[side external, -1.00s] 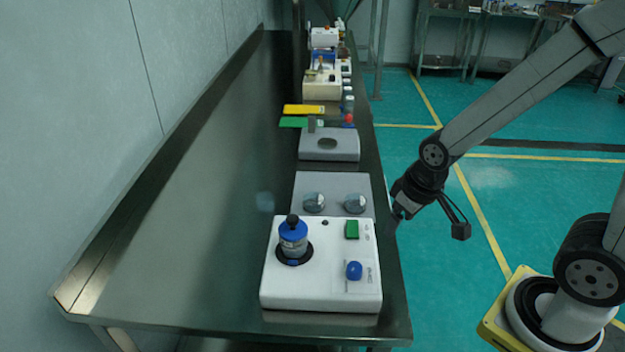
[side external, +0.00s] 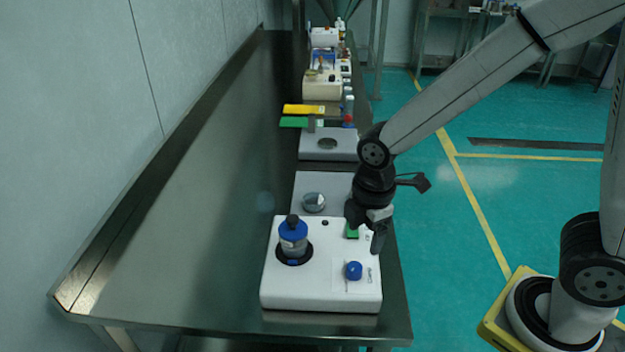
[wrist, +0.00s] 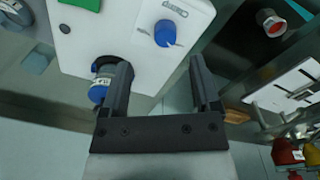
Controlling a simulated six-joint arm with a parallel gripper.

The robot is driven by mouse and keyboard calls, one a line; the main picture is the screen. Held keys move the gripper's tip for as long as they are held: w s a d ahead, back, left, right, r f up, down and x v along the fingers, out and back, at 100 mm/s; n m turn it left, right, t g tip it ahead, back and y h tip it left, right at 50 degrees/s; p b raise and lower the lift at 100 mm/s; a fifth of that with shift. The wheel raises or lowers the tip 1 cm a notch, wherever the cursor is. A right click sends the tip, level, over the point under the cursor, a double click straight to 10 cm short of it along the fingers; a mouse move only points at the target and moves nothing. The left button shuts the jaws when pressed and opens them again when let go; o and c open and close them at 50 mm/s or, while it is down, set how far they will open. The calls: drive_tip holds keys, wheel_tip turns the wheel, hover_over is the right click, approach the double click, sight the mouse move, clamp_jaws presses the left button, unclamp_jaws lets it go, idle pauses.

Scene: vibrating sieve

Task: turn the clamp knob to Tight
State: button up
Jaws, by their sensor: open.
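The white sieve machine (side external: 320,292) stands at the near end of the bench. The blue clamp knob (side external: 353,270) is on its top, at the front right. It also shows in the wrist view (wrist: 165,33), beyond my fingertips, by a printed label that I cannot fully read. My gripper (side external: 366,232) is above the machine's right rear part, behind the knob and apart from it. In the wrist view my gripper (wrist: 160,64) is open, with nothing between the fingers. The blue-topped jar (side external: 293,238) sits in the dark round seat at the left.
A green switch (side external: 352,231) is behind the knob, partly hidden by my gripper. A grey unit with a round dial (side external: 314,202) stands just behind the machine. Other devices line the bench farther back. The bench (side external: 200,220) is clear to the left.

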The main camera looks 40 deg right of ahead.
sight(355, 266)
drive_tip(key=shift+a+r+n, duration=0.1)
drive_tip(key=shift+a+n, duration=0.7)
drive_tip(key=shift+n, duration=0.6)
drive_tip(key=shift+f, duration=3.9)
clamp_jaws()
